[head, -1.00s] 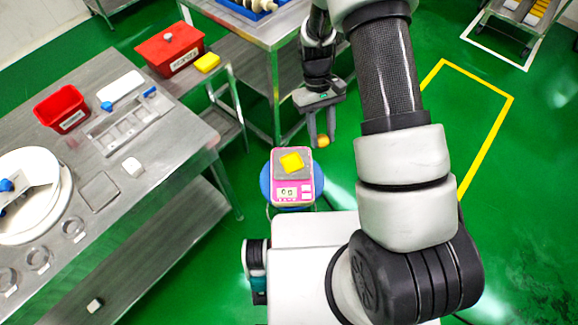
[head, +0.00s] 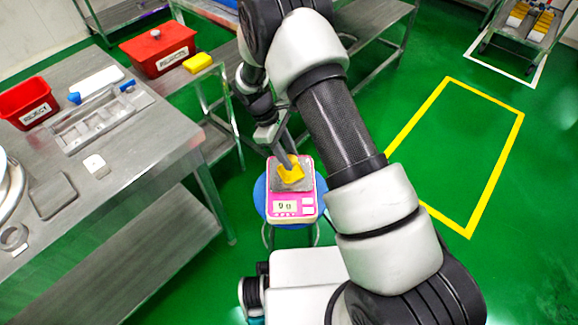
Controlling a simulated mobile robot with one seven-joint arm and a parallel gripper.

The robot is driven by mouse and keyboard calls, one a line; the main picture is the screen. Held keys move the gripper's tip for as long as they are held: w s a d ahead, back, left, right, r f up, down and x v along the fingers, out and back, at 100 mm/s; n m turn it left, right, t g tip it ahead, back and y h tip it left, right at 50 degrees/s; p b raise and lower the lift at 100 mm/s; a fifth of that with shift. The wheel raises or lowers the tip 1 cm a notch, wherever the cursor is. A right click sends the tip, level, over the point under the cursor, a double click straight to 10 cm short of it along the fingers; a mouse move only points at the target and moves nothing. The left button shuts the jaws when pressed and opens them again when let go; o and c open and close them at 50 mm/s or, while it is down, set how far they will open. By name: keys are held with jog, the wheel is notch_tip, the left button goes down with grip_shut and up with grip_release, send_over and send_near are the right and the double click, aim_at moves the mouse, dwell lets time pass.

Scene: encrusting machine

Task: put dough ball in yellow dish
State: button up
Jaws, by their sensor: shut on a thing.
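The yellow dish (head: 292,177) lies on the grey plate of a pink scale (head: 294,207), which stands on a round blue stool. My gripper (head: 288,161) points down at the dish, with its fingertips at or just above it. It is shut on the dough ball. The ball cannot be clearly told apart from the dish of similar colour, and the fingers partly cover that spot. I cannot tell whether the ball touches the dish.
A steel table (head: 110,150) with a red bin (head: 27,104) stands at the left. A red lidded box (head: 158,52) and a yellow block (head: 198,62) are on a steel stand behind. Green floor is free at the right, inside a yellow outline.

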jog(key=shift+f+b, duration=0.45)
jog(key=shift+f, duration=1.45)
